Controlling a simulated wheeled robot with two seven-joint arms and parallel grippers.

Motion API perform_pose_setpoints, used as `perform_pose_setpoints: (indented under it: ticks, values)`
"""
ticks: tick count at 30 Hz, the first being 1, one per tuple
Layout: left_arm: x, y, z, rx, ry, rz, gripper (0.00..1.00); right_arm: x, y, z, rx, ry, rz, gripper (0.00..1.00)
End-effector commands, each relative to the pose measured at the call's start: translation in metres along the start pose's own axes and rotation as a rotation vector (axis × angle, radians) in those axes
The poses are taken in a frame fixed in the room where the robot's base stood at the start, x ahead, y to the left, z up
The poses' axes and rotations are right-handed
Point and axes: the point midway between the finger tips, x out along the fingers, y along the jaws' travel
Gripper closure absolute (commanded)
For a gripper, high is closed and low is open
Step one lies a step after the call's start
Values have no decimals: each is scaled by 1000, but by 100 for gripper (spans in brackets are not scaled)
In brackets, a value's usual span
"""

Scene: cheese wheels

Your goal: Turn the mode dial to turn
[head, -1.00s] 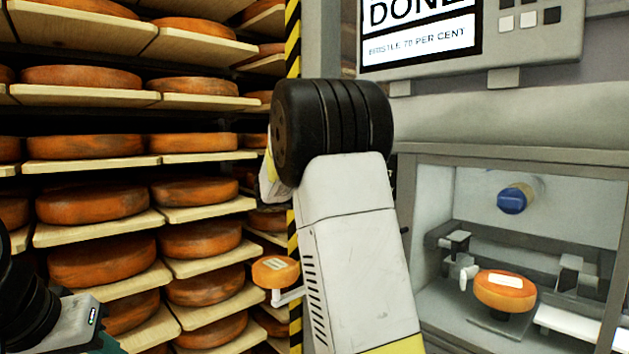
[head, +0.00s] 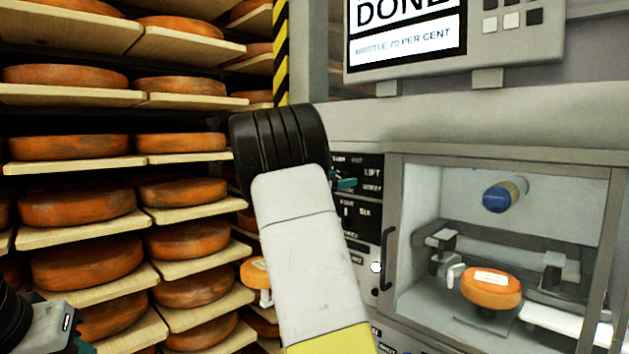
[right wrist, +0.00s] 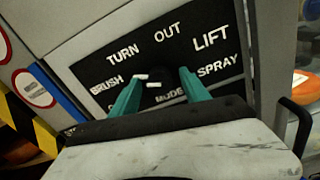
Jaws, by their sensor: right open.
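The mode dial (right wrist: 152,80) sits on a black panel (right wrist: 85,70) in the right wrist view, a dark knob with white marks. The labels BRUSH, TURN, OUT, LIFT and SPRAY curve around it. I cannot tell surely which label the dial points at. My right gripper (right wrist: 160,78) is open, its teal fingers to either side of the dial; I cannot tell whether they touch it. In the head view its fingertips (head: 344,182) show at the panel, and my forearm hides part of it. My left gripper (head: 84,346) barely shows at the bottom left edge, its jaws unclear.
A screen (head: 408,30) above reads DONE and BRISTLE 70 PER CENT. Right of the panel is a chamber with a dark handle (head: 386,258), a blue-ended part (head: 503,195) and an orange cheese wheel (head: 491,289). Shelves of cheese wheels (head: 78,207) fill the left.

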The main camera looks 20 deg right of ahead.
Motion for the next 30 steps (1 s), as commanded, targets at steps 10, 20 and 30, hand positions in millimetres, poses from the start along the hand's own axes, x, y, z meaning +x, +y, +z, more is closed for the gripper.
perform_pose_setpoints:
  ticks: [10, 20, 30]
  values:
    - [0, 0, 0, 0, 0, 0, 64, 0, 0, 0, 1, 0, 0, 95]
    - [0, 0, 0, 0, 0, 0, 64, -1, 0, 0, 30, 1, 0, 100]
    - [0, 0, 0, 0, 0, 0, 64, -1, 1, 0, 234, 1, 0, 100]
